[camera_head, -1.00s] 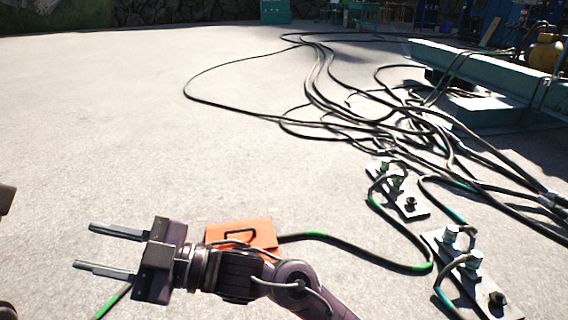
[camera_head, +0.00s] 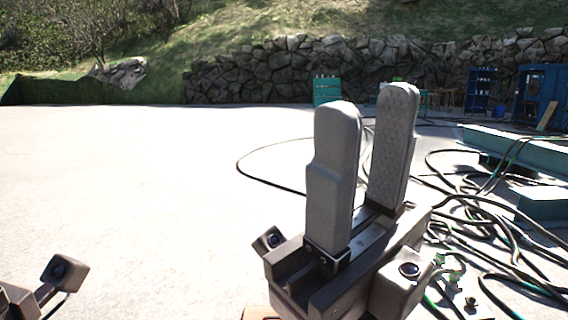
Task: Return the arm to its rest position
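My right gripper (camera_head: 362,150) stands large in the middle of the view, close to the camera, its two grey padded fingers pointing up. The fingers are apart with nothing between them, so it is open and empty. Of my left arm, only a dark part with a small block (camera_head: 62,272) shows at the lower left edge; its fingers are not seen. A sliver of the orange plate (camera_head: 258,313) shows at the bottom edge, mostly hidden by my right gripper.
Black cables (camera_head: 480,215) lie tangled on the ground at the right, by a teal beam (camera_head: 520,148). Metal connectors (camera_head: 455,278) lie at the lower right. A stone wall (camera_head: 250,75) runs across the back. The pale ground at the left is clear.

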